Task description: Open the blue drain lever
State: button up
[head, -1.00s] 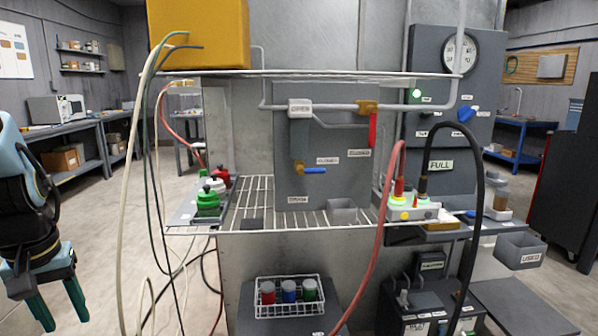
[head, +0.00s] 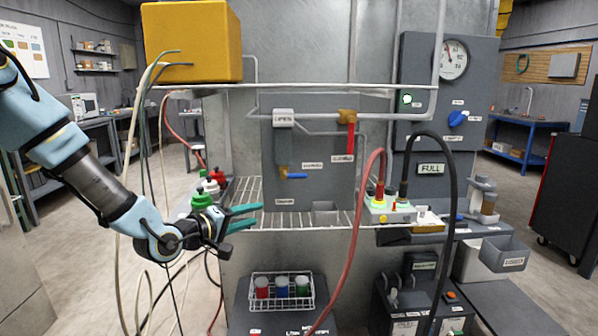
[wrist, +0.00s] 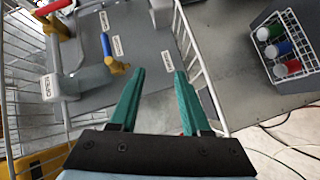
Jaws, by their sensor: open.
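The blue drain lever (head: 296,176) sticks out to the right, roughly level, from a brass valve (head: 283,173) low on the grey panel (head: 330,190). It also shows in the wrist view (wrist: 106,45), beyond my fingers and left of them. My gripper (head: 247,217) is open with teal fingers, at the front edge of the wire shelf, left of and below the lever. In the wrist view my gripper (wrist: 158,78) has nothing between its fingertips. It is apart from the lever.
A red lever (head: 350,139) hangs from a second valve up right. Green, white and red bottles (head: 202,200) stand by my gripper. Hoses (head: 365,215) arch on the right, and cables hang at the left. A small grey bin (head: 325,212) sits on the wire shelf (head: 246,192).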

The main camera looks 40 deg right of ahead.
aim_at(299, 176)
jog(key=d+r+h+p, duration=0.1)
jog(key=d+r, duration=0.1)
jog(key=d, duration=0.2)
jog(key=s+d+r+n+h+p, duration=0.1)
jog(key=d+r, duration=0.2)
jog(key=d, duration=0.1)
jog(key=s+d+r+g+h+p, duration=0.1)
jog(key=d+r, duration=0.1)
jog(key=d, duration=0.2)
jog(key=shift+s+d+r+h+p, duration=0.1)
jog(key=shift+d+r+h+p, duration=0.05)
jog(key=shift+d+h+p, duration=0.15)
jog(key=shift+d, duration=0.8)
grip_shut()
